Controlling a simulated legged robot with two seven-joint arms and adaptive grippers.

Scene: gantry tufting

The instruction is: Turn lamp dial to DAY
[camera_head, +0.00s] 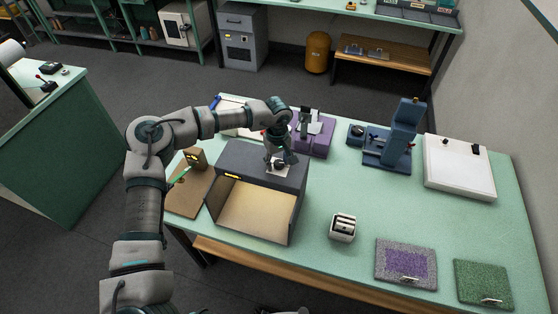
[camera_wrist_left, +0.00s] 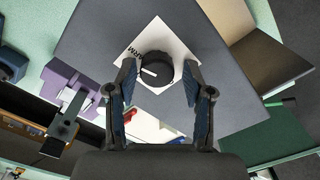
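The lamp dial is a round black knob (camera_wrist_left: 155,67) with a white pointer mark, on a white square plate (camera_wrist_left: 178,92) on top of a grey box. In the left wrist view its mark lies on the knob's left side. Lettering that seems to read WARM is at the plate's upper left; no DAY label can be read. The grey lamp box (camera_head: 240,158) has an open, warmly lit front. My left gripper (camera_head: 281,164) is over the box top, its open fingers (camera_wrist_left: 159,70) on either side of the knob; contact cannot be told. My right gripper is not in view.
A purple device (camera_head: 316,143) stands just behind the box, and a blue machine (camera_head: 393,145) further right. A small white block (camera_head: 343,227), a purple-grey tufted sample (camera_head: 406,263) and a green one (camera_head: 483,284) lie at the front right. The table's middle right is clear.

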